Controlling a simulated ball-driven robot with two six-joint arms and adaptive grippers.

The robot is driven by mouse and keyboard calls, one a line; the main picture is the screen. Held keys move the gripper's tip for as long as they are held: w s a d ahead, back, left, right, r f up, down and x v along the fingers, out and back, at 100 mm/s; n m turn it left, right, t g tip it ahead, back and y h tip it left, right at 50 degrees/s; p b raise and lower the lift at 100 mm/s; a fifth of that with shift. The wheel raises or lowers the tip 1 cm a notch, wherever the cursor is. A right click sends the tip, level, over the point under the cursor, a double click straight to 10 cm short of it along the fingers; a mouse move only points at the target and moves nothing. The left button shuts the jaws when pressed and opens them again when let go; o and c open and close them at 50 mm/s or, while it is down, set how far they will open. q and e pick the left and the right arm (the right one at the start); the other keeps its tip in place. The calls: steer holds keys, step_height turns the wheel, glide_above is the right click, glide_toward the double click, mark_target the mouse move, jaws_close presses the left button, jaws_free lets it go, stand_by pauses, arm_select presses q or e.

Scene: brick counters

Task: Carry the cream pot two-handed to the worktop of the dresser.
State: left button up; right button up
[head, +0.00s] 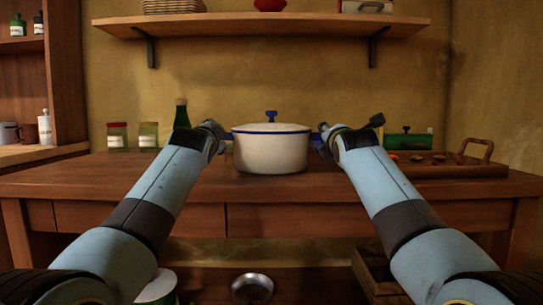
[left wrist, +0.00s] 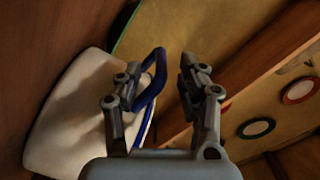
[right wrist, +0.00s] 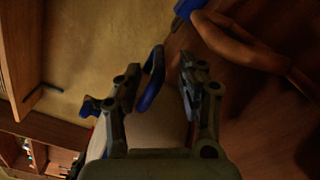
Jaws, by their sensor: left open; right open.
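The cream pot (head: 270,153), with a blue rim and a blue lid knob, stands upright on the wooden counter (head: 262,192). My left gripper (head: 218,138) is at its left side. In the left wrist view, the blue loop handle (left wrist: 155,75) lies between the open fingers (left wrist: 160,92). My right gripper (head: 322,140) is at the right side. In the right wrist view, the other blue handle (right wrist: 152,78) lies between the open fingers (right wrist: 160,88), nearer the left one. A wooden shelved unit at the left, apparently the dresser, has a worktop (head: 70,150).
Two jars (head: 148,135) and a green bottle (head: 182,114) stand behind my left arm. A wooden tray (head: 460,170) and a green box (head: 408,140) are at the right. A mug (head: 30,134) and a white bottle (head: 45,128) stand on the left worktop. A wall shelf (head: 260,24) hangs above.

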arm_select(q)
steer(key=shift+w, duration=1.8)
arm_select(e)
steer(key=shift+w, duration=1.8)
arm_select(q)
jaws_close()
arm_select(e)
jaws_close()
